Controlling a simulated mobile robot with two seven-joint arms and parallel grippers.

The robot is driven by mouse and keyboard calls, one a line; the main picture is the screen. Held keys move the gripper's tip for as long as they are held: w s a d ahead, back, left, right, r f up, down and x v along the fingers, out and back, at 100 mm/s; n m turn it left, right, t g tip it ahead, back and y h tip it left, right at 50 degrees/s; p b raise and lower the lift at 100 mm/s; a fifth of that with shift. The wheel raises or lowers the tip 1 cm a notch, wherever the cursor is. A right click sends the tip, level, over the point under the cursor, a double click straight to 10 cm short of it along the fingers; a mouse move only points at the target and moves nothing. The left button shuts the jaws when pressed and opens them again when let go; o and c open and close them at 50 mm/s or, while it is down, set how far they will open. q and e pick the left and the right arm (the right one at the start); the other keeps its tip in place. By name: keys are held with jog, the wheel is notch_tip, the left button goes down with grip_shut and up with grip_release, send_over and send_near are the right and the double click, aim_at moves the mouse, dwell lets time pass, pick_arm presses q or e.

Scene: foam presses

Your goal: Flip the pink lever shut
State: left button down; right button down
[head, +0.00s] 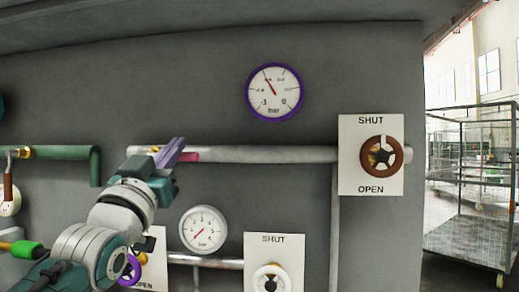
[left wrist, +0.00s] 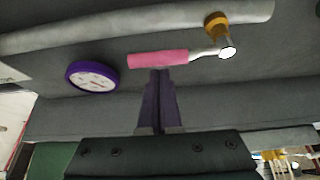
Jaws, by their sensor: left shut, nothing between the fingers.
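The pink lever (head: 190,156) shows in the head view just right of my left gripper (head: 178,150), in front of the grey pipe (head: 260,154). In the left wrist view the pink lever (left wrist: 158,58) lies roughly along the pipe (left wrist: 120,28). Its metal stem joins a pivot at the brass valve (left wrist: 215,24). My left gripper (left wrist: 158,72) is shut and empty. Its purple fingertips are right at the middle of the pink grip; I cannot tell if they touch it. In the head view the gripper hides part of the lever. My right gripper is not in view.
A purple-rimmed gauge (head: 274,92) is on the wall above the pipe. A brown handwheel (head: 381,156) on a SHUT/OPEN plate is at the right. A white gauge (head: 203,230) and a white handwheel (head: 271,279) are below. A wire cage (head: 470,200) stands far right.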

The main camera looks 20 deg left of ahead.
pick_arm(q)
jog(key=shift+f+m+h+b, duration=0.3)
jog(key=shift+f+m+h, duration=0.45)
jog(key=shift+m+h, duration=0.35)
jog(key=a+f+m+g+h, duration=0.3)
jog(key=m+h, duration=0.1)
jog(key=m, duration=0.7)
jog(key=s+a+f+m+g+h, duration=0.1)
jog(key=a+f+m+g+h, duration=0.2)
jog(key=m, duration=0.7)
jog(key=shift+s+a+f+m+g+h, duration=0.3)
jog(key=shift+a+f+m+h, duration=0.15)
jog(key=shift+f+h, duration=0.3)
